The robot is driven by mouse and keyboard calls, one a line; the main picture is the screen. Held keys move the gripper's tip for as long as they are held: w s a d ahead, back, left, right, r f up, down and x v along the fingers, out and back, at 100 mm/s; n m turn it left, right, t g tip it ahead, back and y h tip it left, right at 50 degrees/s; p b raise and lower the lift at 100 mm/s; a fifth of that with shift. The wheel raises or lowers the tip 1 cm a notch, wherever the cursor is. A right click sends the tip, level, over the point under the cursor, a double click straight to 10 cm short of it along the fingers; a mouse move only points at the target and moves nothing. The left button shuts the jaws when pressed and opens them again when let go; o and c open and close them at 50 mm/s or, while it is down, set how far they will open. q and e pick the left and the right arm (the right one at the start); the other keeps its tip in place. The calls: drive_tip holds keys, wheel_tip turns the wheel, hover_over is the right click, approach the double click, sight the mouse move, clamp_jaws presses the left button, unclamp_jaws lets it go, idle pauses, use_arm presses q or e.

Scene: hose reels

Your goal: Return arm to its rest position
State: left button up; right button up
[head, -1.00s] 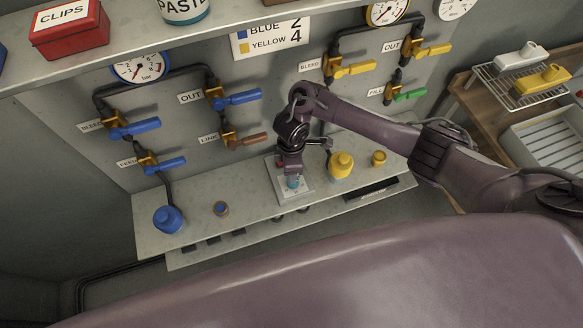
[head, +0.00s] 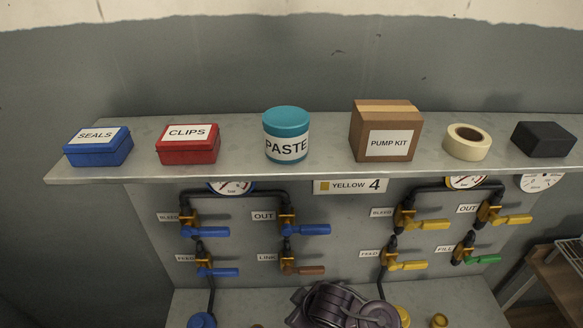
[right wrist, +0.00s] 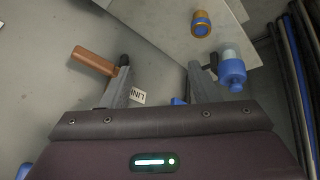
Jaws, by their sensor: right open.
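My right arm (head: 340,306) shows as a purple bulk at the bottom centre of the head view, in front of the valve panel; its fingers cannot be made out there. In the right wrist view my right gripper (right wrist: 160,68) is open, its two grey fingers wide apart with nothing between them. The brown LINK valve handle (right wrist: 95,62) lies beside the left finger. The blue knob (right wrist: 232,72) shows by the right finger; I cannot tell whether either touches. My left gripper is in no view.
The panel (head: 345,222) carries blue, yellow, brown and green valve handles. The shelf (head: 225,172) above holds boxes, the paste jar (head: 286,140) and tape (head: 467,143). A small brass fitting (right wrist: 200,24) stands on the bench. Dark hoses (right wrist: 290,80) run at the right.

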drive_tip(key=s+d+r+m+h, duration=0.1)
drive_tip(key=s+d+r+m, duration=0.25)
drive_tip(key=d, duration=0.25)
drive_tip(key=s+d+r+m+g+h, duration=0.1)
drive_tip(key=s+d+r+m, duration=0.1)
drive_tip(key=s+d, duration=0.3)
drive_tip(key=s+d+r+m+h, duration=0.1)
drive_tip(key=s+d+r+m, duration=0.15)
drive_tip(key=d, duration=0.45)
wheel_tip(320, 180, down, 37)
drive_tip(key=s+g+b, duration=0.2)
drive_tip(key=b, duration=0.5)
drive_tip(key=s+d+f+b, duration=0.2)
drive_tip(key=s+f+b, duration=0.2)
drive_tip(key=s+f, duration=1.5)
wheel_tip(320, 180, down, 4)
drive_tip(key=shift+s+d+f+g+b, duration=0.15)
drive_tip(key=shift+d+g+b, duration=0.25)
